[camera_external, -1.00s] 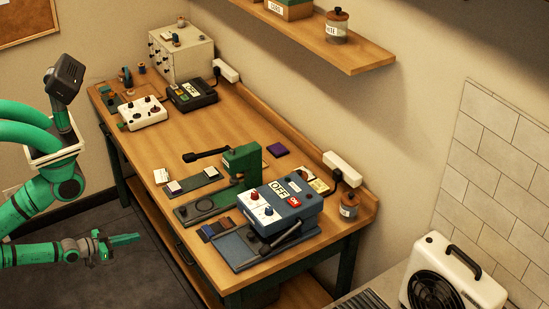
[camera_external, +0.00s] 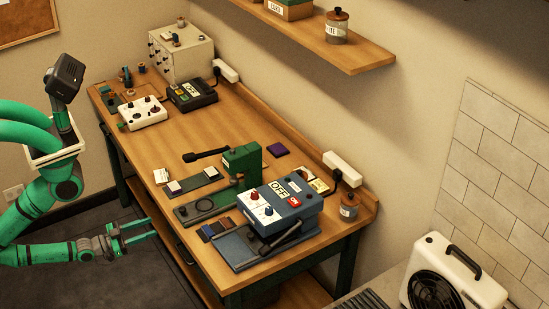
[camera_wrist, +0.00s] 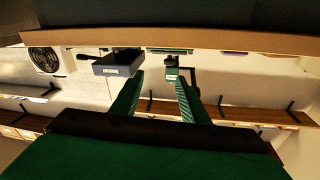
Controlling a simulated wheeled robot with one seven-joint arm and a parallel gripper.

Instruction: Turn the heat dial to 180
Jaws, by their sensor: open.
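The heat press (camera_external: 297,209) is a blue box over a dark grey base, near the table's front right end. It bears an OFF sign and a red ON label. Its white panel carries a red dial (camera_external: 255,195) and a blue dial (camera_external: 268,210); I cannot read their markings or tell which is heat. The wrist view seems upside down and shows the blue box (camera_wrist: 118,62), dials not visible. My gripper (camera_external: 156,228) is open and empty, beside the table's front edge, apart from the press. Its two green fingers (camera_wrist: 160,77) show in the wrist view.
A green hand press (camera_external: 242,162) with a black lever stands left of the heat press. A white box with knobs (camera_external: 142,113) and a black device (camera_external: 192,95) sit farther back. A white fan heater (camera_external: 450,275) stands at right.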

